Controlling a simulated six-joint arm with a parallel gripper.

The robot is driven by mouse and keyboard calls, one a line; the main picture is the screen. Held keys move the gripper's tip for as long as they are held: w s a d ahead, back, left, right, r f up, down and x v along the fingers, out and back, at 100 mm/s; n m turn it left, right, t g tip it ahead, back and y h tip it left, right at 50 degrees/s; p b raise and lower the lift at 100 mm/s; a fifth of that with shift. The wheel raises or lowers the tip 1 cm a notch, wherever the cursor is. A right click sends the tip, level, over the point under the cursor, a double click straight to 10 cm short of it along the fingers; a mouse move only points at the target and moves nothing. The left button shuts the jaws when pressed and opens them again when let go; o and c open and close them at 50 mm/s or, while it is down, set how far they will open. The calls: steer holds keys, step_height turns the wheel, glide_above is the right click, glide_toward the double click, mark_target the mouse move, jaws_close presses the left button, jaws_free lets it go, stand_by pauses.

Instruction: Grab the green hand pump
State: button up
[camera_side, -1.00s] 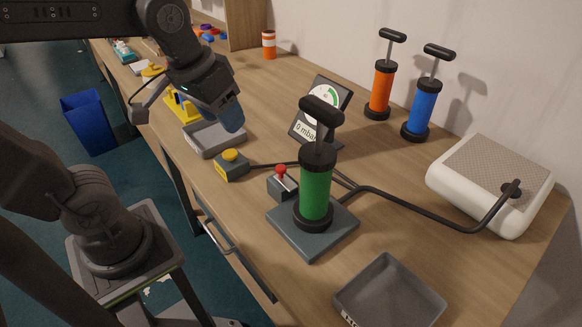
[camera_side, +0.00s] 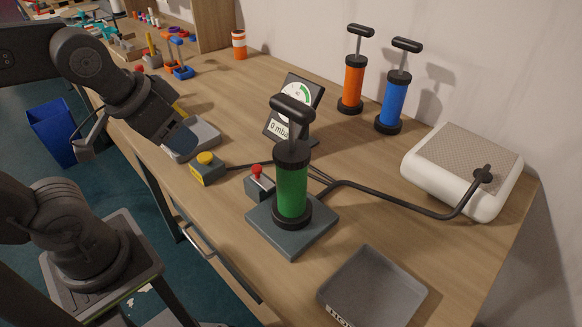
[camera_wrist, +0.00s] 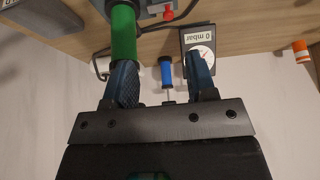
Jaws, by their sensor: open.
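The green hand pump (camera_side: 291,190) stands upright on a dark grey square base plate (camera_side: 264,226) on the bench, its black T-handle raised on a short rod.
A red-topped switch box (camera_side: 260,183), a yellow button box (camera_side: 207,169) and a pressure gauge (camera_side: 294,108) reading 0 mbar surround the pump. Orange (camera_side: 353,84) and blue (camera_side: 392,102) pumps stand behind. A hose runs to a white box (camera_side: 463,172). An empty grey tray (camera_side: 372,290) lies in front.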

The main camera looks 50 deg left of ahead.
steer(key=shift+o, duration=0.2)
steer(key=shift+o, duration=1.1)
